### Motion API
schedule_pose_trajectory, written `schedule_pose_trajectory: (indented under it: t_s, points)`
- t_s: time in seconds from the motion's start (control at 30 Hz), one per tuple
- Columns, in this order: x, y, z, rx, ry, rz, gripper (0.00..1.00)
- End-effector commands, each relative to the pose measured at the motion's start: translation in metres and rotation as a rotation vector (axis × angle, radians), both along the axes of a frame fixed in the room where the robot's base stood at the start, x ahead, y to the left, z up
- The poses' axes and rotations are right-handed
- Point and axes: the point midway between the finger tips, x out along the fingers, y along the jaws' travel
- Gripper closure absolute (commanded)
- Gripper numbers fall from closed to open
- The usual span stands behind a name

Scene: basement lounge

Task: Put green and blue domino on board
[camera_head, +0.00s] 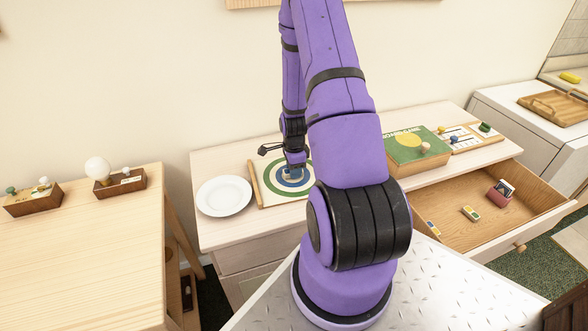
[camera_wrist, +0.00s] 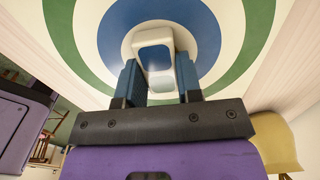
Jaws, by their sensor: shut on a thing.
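A square board (camera_head: 262,190) with green, white and blue rings lies on the light wood dresser; its rings (camera_wrist: 258,30) fill the top of the wrist view. My gripper (camera_head: 294,170) is over the board's middle. In the wrist view its blue fingers (camera_wrist: 158,72) are shut on a small white-edged block (camera_wrist: 153,36), which shows against the blue ring. In the open drawer (camera_head: 490,231) lie a green-and-yellow domino (camera_head: 470,213) and a blue-and-yellow domino (camera_head: 433,228).
A white plate (camera_head: 224,196) is left of the board. A green game box (camera_head: 415,150) and a game tray (camera_head: 468,138) stand to the right. A red card holder (camera_head: 501,193) is in the drawer. A wooden table (camera_head: 80,235) stands left, across a gap.

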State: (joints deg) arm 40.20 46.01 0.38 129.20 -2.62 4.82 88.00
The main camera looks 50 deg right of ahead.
Motion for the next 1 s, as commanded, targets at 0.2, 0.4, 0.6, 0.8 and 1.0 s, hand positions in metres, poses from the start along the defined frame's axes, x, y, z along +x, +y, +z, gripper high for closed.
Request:
schedule_pose_trajectory:
  t_s: [0.2,0.4,0.6,0.8,1.0]
  points:
    - [0.0,0.0,0.0,0.0,0.0,0.0,0.9]
    - [0.0,0.0,-0.002,0.0,0.0,0.001,0.44]
    - [0.0,0.0,-0.002,0.0,0.0,0.001,0.42]
    - [0.0,0.0,0.003,-0.001,-0.002,0.0,0.42]
    - [0.001,-0.001,0.027,-0.004,-0.004,-0.001,0.42]
